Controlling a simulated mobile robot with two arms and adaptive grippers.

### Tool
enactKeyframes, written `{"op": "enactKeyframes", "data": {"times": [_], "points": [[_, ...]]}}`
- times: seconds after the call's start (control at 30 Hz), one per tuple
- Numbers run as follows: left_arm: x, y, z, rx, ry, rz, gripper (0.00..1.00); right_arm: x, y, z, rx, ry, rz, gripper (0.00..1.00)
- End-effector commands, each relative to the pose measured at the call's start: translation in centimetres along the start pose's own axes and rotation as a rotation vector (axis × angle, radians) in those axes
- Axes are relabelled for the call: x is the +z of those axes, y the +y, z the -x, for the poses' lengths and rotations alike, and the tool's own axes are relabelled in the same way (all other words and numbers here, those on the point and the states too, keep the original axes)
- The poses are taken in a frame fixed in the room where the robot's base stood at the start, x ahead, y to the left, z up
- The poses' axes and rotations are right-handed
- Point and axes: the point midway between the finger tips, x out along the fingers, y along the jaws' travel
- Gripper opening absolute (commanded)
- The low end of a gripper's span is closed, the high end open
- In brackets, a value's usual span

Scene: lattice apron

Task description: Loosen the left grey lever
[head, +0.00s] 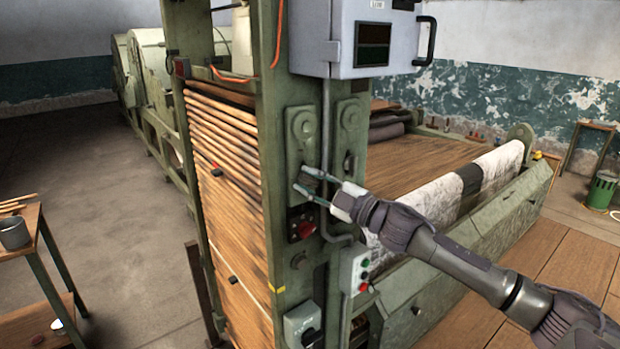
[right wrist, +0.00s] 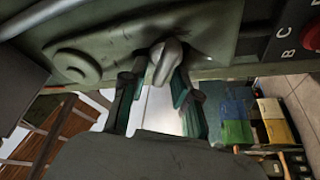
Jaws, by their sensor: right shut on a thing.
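The left grey lever (right wrist: 166,56) shows in the right wrist view as a rounded grey grip standing out from a green mounting plate. In the head view that plate (head: 303,128) is on the front of the green machine post, left of a similar plate. My right gripper (head: 303,180) reaches in from the right at the plate's lower end. In the right wrist view its fingers (right wrist: 157,84) stand on both sides of the lever's grip and are shut on it. In the head view the fingers partly cover the lever. My left gripper is not in view.
A second plate with a dark lever (head: 349,163) is close on the right. A red knob (head: 306,229) sits just below my gripper, and a button box (head: 356,270) lower right. A grey control cabinet (head: 368,40) hangs above. A conduit runs down between the plates.

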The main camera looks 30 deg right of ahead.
Motion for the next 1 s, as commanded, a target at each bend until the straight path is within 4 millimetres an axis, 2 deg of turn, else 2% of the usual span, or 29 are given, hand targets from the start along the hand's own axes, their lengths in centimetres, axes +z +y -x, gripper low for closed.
{"op": "enactKeyframes", "data": {"times": [0.27, 0.73, 0.77, 0.8, 1.0], "points": [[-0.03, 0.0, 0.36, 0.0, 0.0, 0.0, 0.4, 0.17, -0.33, 0.05, -0.033, -0.003, 0.067, 0.0], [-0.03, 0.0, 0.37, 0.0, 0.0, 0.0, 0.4, 0.2, -0.38, 0.05, -0.036, -0.004, 0.075, 0.0], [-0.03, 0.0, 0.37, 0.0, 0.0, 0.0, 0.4, 0.2, -0.38, 0.05, -0.036, -0.004, 0.075, 0.35], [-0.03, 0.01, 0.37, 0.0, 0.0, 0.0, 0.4, 0.2, -0.37, 0.05, -0.036, -0.004, 0.075, 0.39], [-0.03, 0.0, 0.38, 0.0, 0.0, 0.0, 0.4, 0.12, -0.23, 0.03, -0.034, -0.002, 0.075, 0.39]]}}
